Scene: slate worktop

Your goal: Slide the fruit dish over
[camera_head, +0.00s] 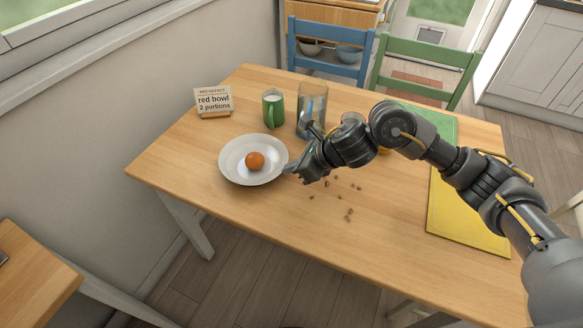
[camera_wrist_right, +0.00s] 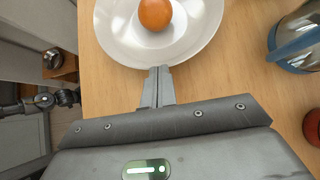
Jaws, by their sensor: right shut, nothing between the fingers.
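The fruit dish (camera_head: 234,173) is a shallow white dish on the left part of the wooden table, with one orange (camera_head: 255,161) in it. In the right wrist view the dish (camera_wrist_right: 194,41) is at the top, partly cut off, with the orange (camera_wrist_right: 155,13) inside. My right gripper (camera_head: 289,169) is shut and empty, low beside the dish's right rim. In the right wrist view its fingertips (camera_wrist_right: 158,72) meet the rim's near edge; I cannot tell if they touch it.
On the table (camera_head: 210,208) stand a green mug (camera_head: 273,109), a glass pitcher (camera_head: 311,105) and a sign (camera_head: 213,101) reading "red bowl 2 portions". Crumbs (camera_head: 348,214) lie right of the dish. The table's front left is clear.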

